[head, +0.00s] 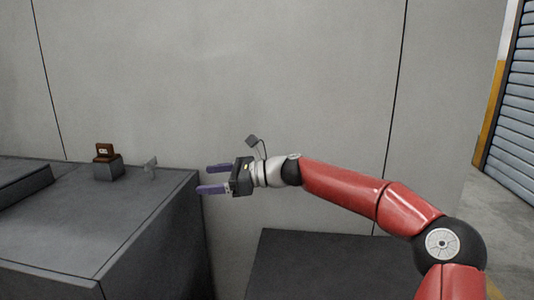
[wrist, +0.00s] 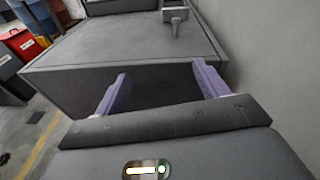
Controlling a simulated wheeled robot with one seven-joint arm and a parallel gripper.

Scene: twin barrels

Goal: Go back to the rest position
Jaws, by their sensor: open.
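My gripper (head: 211,179) is at the end of my red arm, reaching left across the head view. Its two purple fingers are apart with nothing between them. In the wrist view the open gripper (wrist: 160,90) points toward the side of a dark grey counter (head: 85,220). In the head view the fingertips appear close to the counter's right end; I cannot tell the exact gap.
A lower dark surface (head: 320,265) lies below my arm. A grey wall (head: 220,70) stands behind. A red bin (wrist: 22,44) shows in the wrist view.

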